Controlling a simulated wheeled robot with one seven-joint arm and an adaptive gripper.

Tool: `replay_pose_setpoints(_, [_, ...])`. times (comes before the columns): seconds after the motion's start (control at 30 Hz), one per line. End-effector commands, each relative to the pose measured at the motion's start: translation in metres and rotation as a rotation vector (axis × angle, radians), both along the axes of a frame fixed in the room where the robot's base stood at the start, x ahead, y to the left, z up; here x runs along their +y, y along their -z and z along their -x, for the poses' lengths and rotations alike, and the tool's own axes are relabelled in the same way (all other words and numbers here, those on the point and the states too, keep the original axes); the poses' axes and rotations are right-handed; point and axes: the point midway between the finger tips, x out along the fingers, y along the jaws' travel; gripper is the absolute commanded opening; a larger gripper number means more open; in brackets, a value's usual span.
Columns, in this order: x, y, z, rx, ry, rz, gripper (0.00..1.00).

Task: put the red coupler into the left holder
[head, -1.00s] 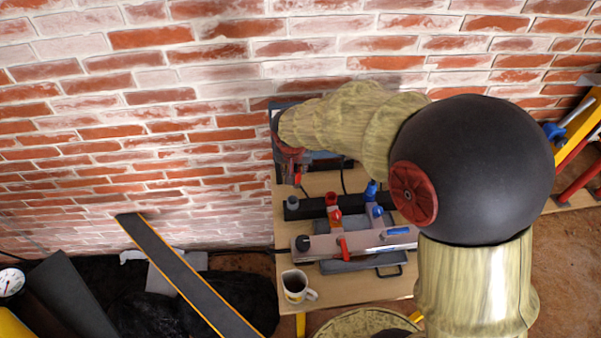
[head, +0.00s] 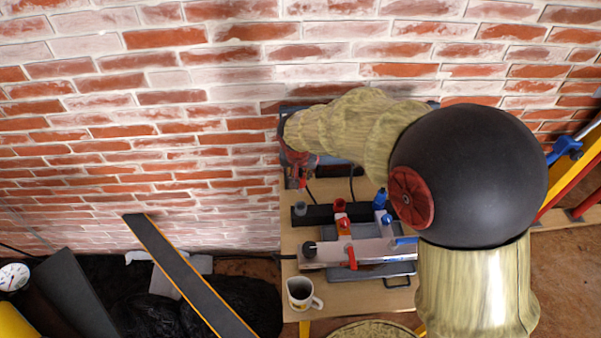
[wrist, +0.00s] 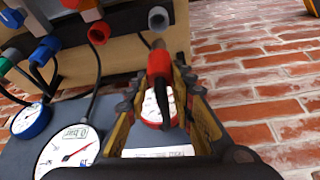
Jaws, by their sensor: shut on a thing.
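The red coupler (wrist: 161,62) is between the fingers of my gripper (wrist: 161,78) in the wrist view, and a dark hose or cable hangs from it. My gripper is shut on it. A grey open cup (wrist: 158,18) on a dark bar lies just past the coupler's tip; they look apart. In the head view this grey cup (head: 300,208) is at the left end of the dark bar (head: 320,214), and looks like the left holder. My gripper (head: 299,172) is above and behind that end, partly hidden by my arm.
A red cup (wrist: 98,33) and blue fitting (wrist: 45,50) stand along the bar. A silver manifold (head: 330,251) with levers and a mug (head: 301,293) are in front. A brick wall (head: 200,90) stands close behind.

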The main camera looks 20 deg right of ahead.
Motion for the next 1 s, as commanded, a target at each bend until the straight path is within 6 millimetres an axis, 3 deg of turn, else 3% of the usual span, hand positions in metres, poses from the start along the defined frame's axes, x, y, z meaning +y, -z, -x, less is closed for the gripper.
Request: replay_pose_setpoints(1.0, [0.0, 0.05, 0.0, -0.001, 0.0, 0.0, 0.0])
